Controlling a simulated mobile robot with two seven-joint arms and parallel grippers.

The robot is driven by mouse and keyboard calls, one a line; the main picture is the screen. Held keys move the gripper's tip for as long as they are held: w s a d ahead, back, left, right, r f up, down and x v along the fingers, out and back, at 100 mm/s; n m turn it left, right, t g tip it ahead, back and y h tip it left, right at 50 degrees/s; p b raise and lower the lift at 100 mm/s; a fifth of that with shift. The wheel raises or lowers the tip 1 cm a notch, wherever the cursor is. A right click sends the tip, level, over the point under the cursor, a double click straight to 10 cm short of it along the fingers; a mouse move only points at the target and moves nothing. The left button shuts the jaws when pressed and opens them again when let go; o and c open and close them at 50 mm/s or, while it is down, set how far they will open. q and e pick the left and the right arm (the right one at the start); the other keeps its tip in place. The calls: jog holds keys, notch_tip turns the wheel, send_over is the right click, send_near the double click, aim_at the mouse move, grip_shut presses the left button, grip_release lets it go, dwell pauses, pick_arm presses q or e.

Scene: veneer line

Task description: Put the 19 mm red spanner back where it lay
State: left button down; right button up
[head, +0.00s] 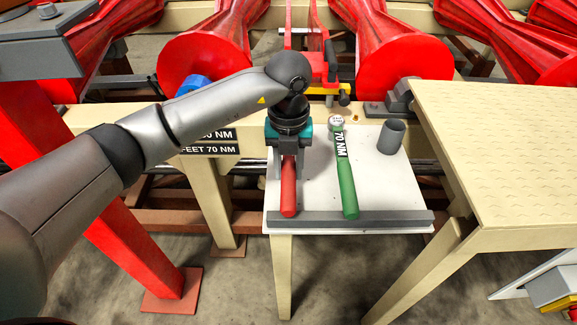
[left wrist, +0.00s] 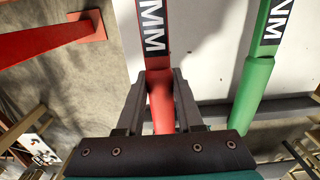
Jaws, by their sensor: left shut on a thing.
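The red spanner (head: 289,190) is at the left side of the small white table (head: 385,190), its handle pointing toward the front edge. In the left wrist view the red spanner (left wrist: 158,75) has a black label with white letters, of which "MM" shows. My left gripper (head: 288,160) is shut around its handle from above; the fingers (left wrist: 160,95) lie on both sides of it. The spanner's head is hidden under my gripper in the head view. I cannot tell whether the spanner touches the table top. My right gripper is not in view.
A green wrench marked 70 NM (head: 348,185) lies just right of the red spanner. A grey cup (head: 391,137) stands at the table's back right. A grey bar (head: 350,221) runs along the front edge. A cream bench (head: 500,140) stands close on the right.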

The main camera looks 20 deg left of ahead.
pick_arm(q)
jog(key=shift+f, duration=0.45)
jog(key=shift+c, duration=2.4)
grip_release()
jog(key=shift+r+p, duration=2.95)
jog(key=shift+r, duration=1.1)
jog(key=shift+s+f, duration=0.1)
